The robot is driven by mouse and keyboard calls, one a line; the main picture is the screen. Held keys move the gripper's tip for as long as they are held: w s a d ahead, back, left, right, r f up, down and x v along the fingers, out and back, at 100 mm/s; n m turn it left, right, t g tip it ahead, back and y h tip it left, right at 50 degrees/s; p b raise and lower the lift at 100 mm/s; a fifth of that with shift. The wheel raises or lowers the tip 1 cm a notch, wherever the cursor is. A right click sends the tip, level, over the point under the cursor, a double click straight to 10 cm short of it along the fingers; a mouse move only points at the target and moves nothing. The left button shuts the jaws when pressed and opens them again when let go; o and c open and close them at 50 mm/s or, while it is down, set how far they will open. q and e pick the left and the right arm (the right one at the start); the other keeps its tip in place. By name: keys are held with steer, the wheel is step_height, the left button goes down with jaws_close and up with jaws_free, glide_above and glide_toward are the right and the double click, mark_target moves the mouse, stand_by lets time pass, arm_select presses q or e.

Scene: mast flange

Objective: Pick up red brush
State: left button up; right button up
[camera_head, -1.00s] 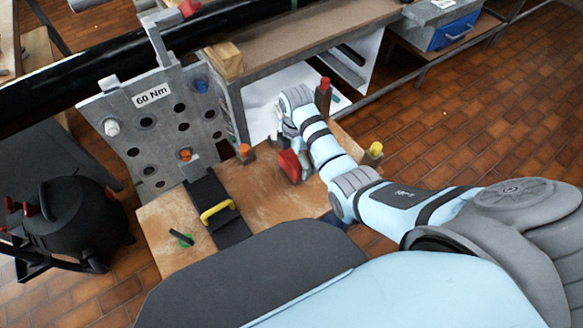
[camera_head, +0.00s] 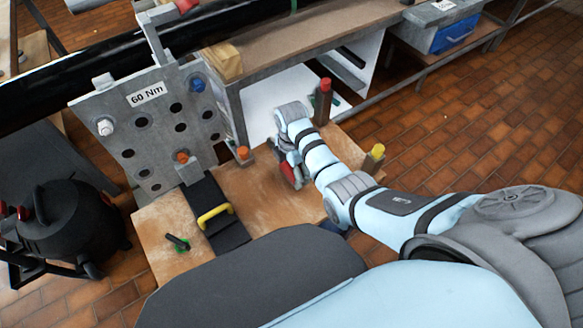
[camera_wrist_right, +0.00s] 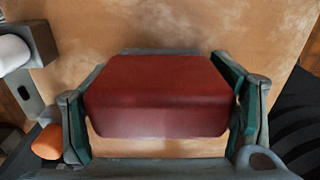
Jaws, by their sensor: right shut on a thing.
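The red brush (camera_head: 288,173) shows as a red block above or on the wooden board, partly covered by my right gripper (camera_head: 284,160). In the right wrist view, the brush (camera_wrist_right: 160,95) fills the space between the two fingers of my right gripper (camera_wrist_right: 160,88). The gripper is shut on its two ends. I cannot tell whether the brush touches the board. My left gripper is not in view.
The wooden board (camera_head: 261,203) carries a yellow-handled black block (camera_head: 215,214), a green-based dark tool (camera_head: 178,243) and posts with orange (camera_head: 243,153), red (camera_head: 325,85) and yellow (camera_head: 377,150) tops. A grey holed plate (camera_head: 150,130) stands at the left.

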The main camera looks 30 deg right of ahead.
step_height(320, 180, up, 20)
steer(key=p, duration=0.8)
steer(key=shift+f+p, duration=0.1)
steer(key=shift+p, duration=0.25)
steer(key=shift+c, duration=1.4)
steer(key=o, duration=0.7)
steer(key=shift+c, duration=1.3)
